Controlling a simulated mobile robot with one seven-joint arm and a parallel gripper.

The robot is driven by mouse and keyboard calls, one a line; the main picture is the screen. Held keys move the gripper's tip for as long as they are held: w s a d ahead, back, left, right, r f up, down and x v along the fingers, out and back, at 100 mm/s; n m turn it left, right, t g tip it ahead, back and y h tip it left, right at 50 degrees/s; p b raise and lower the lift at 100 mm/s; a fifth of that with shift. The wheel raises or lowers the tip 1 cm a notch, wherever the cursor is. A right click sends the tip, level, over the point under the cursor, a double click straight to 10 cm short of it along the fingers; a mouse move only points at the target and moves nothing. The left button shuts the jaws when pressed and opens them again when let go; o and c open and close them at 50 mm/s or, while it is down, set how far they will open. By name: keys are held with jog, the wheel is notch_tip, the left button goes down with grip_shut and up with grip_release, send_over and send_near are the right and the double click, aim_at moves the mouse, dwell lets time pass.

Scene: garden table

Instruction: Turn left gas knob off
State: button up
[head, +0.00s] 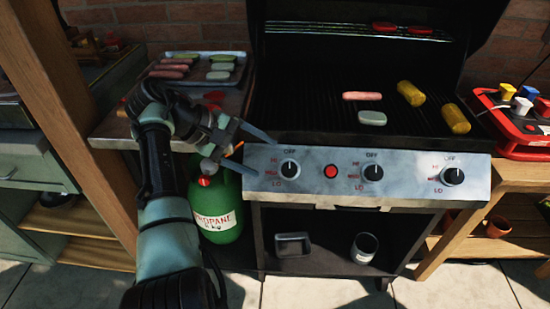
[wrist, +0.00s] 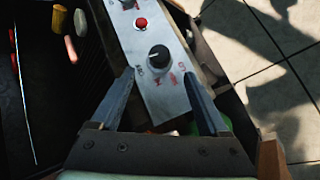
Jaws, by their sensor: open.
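The left gas knob (head: 289,168) is a round black knob on the silver control panel (head: 250,183) of the grill, under the printed word OFF. It has a pale pointer line, but its exact setting is hard to read. My gripper (head: 264,157) is open and empty just left of this knob. In the wrist view the left knob (wrist: 159,58) shows just beyond and between the tips of my open gripper (wrist: 158,72). I see no contact between the fingers and the knob.
A red button (head: 330,171), the middle knob (head: 372,173) and the right knob (head: 453,176) are on the same panel. A green propane tank (head: 216,205) stands below my gripper. Food, including a corn cob (head: 455,118), lies on the open grill above.

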jog(key=shift+v, duration=2.3)
jog(key=w+d+r+m+t+y, duration=0.2)
jog(key=w+r+t+y, duration=0.1)
jog(key=r+t, duration=0.4)
jog(key=w+d+r+m+t+y, duration=0.2)
jog(key=w+r+m+t+y, duration=0.15)
jog(key=r, duration=0.65)
jog(key=s+d+r+m+t+y, duration=0.1)
jog(key=s+d+r+m+t, duration=0.15)
jog(key=s+r+t, duration=0.7)
jog(key=s+d+r+m+t+y, duration=0.1)
jog(key=s+d+r+t, duration=0.25)
jog(key=s+r, duration=1.2)
notch_tip(320, 180, up, 18)
jog(key=s+p, duration=0.1)
jog(key=p, duration=1.8)
jog(key=shift+s+p, duration=0.3)
jog(key=shift+p, duration=0.1)
jog(key=shift+a+f, duration=0.1)
